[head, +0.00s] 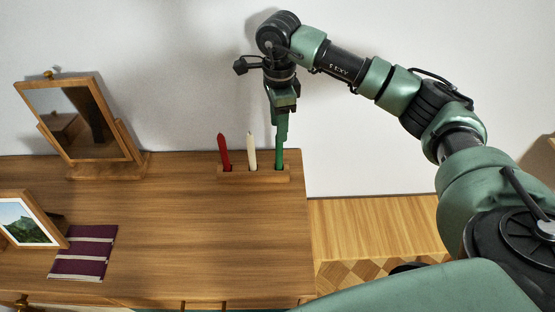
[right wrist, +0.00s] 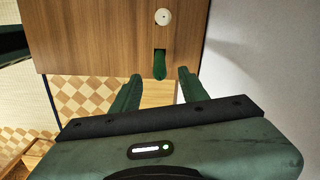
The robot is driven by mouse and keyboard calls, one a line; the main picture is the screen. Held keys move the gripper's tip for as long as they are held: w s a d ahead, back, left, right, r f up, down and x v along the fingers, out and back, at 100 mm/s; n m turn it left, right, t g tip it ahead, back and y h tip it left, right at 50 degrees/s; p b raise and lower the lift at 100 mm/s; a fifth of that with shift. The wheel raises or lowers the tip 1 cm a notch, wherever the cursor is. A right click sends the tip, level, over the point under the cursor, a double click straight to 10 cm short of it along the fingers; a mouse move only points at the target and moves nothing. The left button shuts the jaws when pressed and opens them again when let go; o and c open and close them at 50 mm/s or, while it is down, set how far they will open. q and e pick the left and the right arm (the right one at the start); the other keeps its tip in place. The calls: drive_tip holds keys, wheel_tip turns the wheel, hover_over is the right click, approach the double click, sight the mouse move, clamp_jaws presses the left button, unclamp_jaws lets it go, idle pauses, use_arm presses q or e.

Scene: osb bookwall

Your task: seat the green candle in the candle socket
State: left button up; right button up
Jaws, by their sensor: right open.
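The wooden candle holder (head: 254,176) stands at the back right of the dresser top, with a red candle (head: 224,152), a white candle (head: 251,150) and the green candle (head: 279,156) in a row. The green candle stands nearly upright at the right-end socket; I cannot tell how deep its foot sits. My right gripper (head: 282,128) is just above and around its upper part, pointing down. In the right wrist view the fingers are apart, with the green candle (right wrist: 159,66) between and beyond the fingertips, not clearly touching either. My left gripper is not in view.
A tilted mirror (head: 80,120) stands at the back left. The dresser's (head: 200,235) middle is clear. Its right edge is close to the holder, and the wall is behind.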

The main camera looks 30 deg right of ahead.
sight(279, 153)
drive_tip(key=f+b, duration=0.1)
drive_tip(key=f, duration=0.1)
drive_tip(key=shift+w+f+b, duration=0.2)
drive_tip(key=shift+f+b, duration=0.15)
drive_tip(key=shift+f, duration=0.7)
drive_tip(key=f, duration=0.1)
drive_tip(key=f+p, duration=0.1)
drive_tip(key=f, duration=0.1)
drive_tip(key=f+p, duration=0.1)
drive_tip(key=f, duration=0.1)
drive_tip(key=shift+s+f, duration=0.25)
drive_tip(key=shift+f, duration=0.55)
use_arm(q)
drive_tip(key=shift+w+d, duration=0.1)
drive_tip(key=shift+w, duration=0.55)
use_arm(e)
clamp_jaws()
